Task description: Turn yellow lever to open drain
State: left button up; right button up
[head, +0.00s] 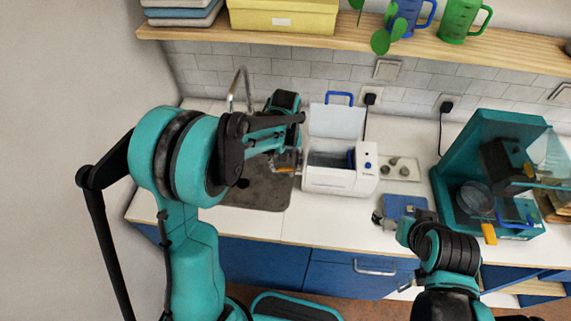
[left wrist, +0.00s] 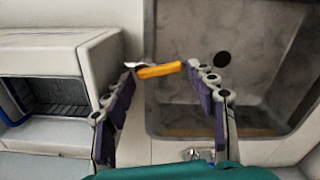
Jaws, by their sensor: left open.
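The yellow lever (head: 286,169) sticks out from the left side of the white bath box (head: 333,180), low down, over the sink edge. It also shows in the left wrist view (left wrist: 160,70), lying roughly level between my left gripper's fingertips. My left gripper (left wrist: 161,84) is open, with one purple-padded finger on each side of the lever. Whether either finger touches it I cannot tell. In the head view my left arm hides most of this gripper. My right gripper (head: 385,218) is low over the counter front, beside a blue pad; its fingers are too small to read.
The box's lid (head: 337,121) stands open. The grey sink (head: 262,192) with its tap (head: 240,88) lies left of the box. A small knob panel (head: 401,168) and a teal machine (head: 500,160) stand to the right. A wooden shelf (head: 360,48) runs above.

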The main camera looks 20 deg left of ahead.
pick_arm(q)
jog(key=shift+f, duration=0.1)
jog(key=c, duration=0.9)
jog(key=shift+w+m, duration=0.15)
jog(key=shift+m, duration=0.65)
jog(key=shift+w+m, duration=0.15)
jog(key=shift+m, duration=0.65)
jog(key=o, duration=0.9)
notch_tip(320, 180, up, 12)
